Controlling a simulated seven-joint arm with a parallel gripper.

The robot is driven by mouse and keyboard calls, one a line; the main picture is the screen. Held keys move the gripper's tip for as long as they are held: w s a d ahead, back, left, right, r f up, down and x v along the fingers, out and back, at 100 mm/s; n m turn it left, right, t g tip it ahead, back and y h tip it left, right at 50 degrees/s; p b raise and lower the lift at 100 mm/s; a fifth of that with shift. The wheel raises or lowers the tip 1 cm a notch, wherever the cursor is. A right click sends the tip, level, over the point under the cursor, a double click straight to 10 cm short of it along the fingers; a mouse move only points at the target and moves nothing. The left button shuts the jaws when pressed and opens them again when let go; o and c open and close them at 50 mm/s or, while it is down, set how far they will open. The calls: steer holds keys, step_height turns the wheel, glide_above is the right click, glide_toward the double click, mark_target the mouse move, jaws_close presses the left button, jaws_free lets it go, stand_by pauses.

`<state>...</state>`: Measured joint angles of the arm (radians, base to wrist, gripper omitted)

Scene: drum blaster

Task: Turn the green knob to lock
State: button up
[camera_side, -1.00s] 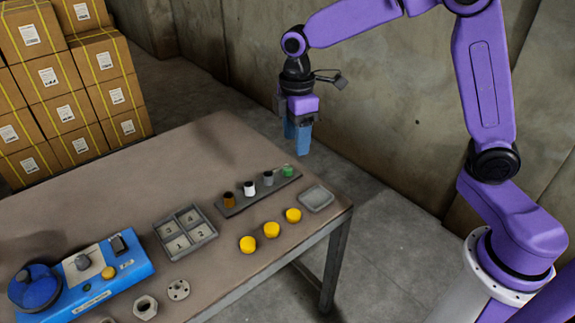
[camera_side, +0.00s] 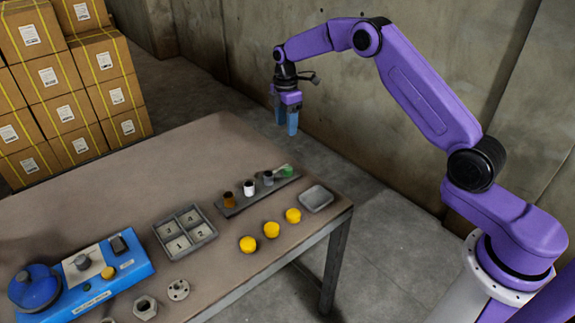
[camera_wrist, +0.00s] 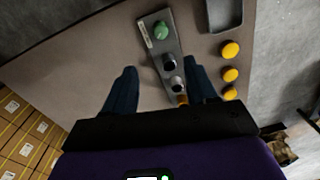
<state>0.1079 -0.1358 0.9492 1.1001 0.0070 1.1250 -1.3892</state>
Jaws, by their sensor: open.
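The green knob (camera_side: 285,171) sits at the right end of a dark narrow strip (camera_side: 232,208) on the table. In the wrist view the green knob (camera_wrist: 161,30) is near the top, with a pale label beside it on the strip. Its exact turn is too small to tell. My gripper (camera_side: 287,122) is open and empty, raised in the air above and behind the table's far edge in the side view. In the wrist view its two dark blue fingers (camera_wrist: 160,82) are spread apart, with the strip seen between them and the green knob beyond their tips.
Grey, white and orange-brown pieces stand along the strip beside the green knob. Yellow round pieces (camera_side: 271,229), a grey tray (camera_side: 316,198), a numbered four-compartment box (camera_side: 202,233) and a blue device (camera_side: 131,266) are nearby. The table's far left is clear. Stacked cartons (camera_side: 75,90) stand behind.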

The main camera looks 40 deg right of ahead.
mark_target(288, 168)
steer(key=f, duration=1.6)
steer(key=shift+s, duration=0.3)
steer(key=shift+c, duration=0.3)
steer(key=c, duration=1)
